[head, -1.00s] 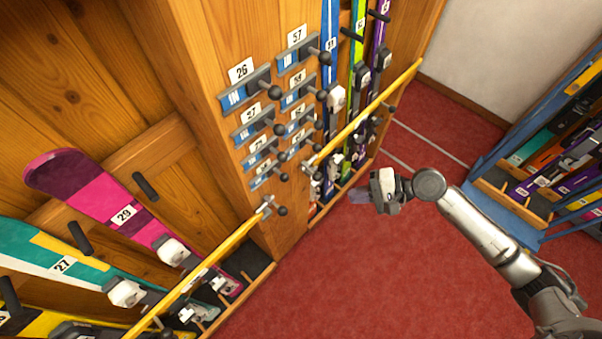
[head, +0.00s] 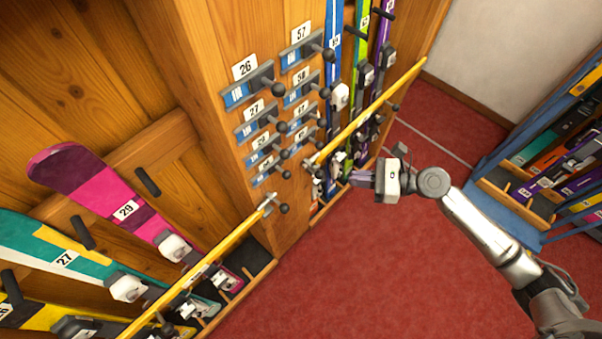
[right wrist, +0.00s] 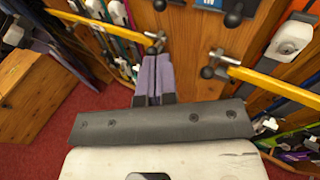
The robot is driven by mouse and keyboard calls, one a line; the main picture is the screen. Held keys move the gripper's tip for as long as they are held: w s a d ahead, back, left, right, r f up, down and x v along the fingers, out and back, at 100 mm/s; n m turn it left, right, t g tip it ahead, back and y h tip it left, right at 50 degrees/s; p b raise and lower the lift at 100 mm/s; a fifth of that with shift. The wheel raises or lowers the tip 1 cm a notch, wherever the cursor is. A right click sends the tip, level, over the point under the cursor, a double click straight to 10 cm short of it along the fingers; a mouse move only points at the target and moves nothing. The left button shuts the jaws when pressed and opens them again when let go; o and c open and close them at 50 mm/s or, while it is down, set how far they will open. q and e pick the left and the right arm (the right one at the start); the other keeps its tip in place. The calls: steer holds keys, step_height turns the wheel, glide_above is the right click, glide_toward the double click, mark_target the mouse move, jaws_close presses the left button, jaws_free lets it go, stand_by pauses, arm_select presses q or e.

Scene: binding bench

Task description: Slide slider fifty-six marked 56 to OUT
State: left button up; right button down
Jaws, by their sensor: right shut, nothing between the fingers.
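A bank of sliders in two columns sits on the wooden post. Each is a grey plate with a blue part and a black knob. Top left is the slider marked 26 (head: 248,90); top right is the one marked 57 (head: 303,50). The lower right-column sliders (head: 302,114) have labels too small to read surely, so I cannot tell which is 56. My right gripper (head: 355,178) is shut and empty, right of the bank and apart from it. Its lilac fingers (right wrist: 153,78) point towards the post in the right wrist view. My left gripper is not in view.
Yellow bars cross in front of the racks left (head: 200,270) and right (head: 365,118) of the post. Skis and a pink board (head: 95,190) stand behind them. A blue rack (head: 530,215) is at right. Red floor (head: 370,275) lies clear between.

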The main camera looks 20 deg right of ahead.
steer(key=shift+a, duration=0.1)
glide_toward(283, 171)
steer(key=x, duration=0.5)
steer(key=shift+s+a+f+p, duration=0.2)
steer(key=shift+a+f+p, duration=0.1)
steer(key=shift+f+p, duration=0.1)
steer(key=shift+r, duration=0.1)
steer(key=a+p, duration=0.1)
steer(key=p, duration=0.1)
steer(key=s+a+p, duration=0.1)
steer(key=a+p, duration=0.1)
steer(key=s+a+p, duration=0.1)
steer(key=a+p, duration=0.1)
steer(key=shift+s, duration=0.2)
stand_by(0.4)
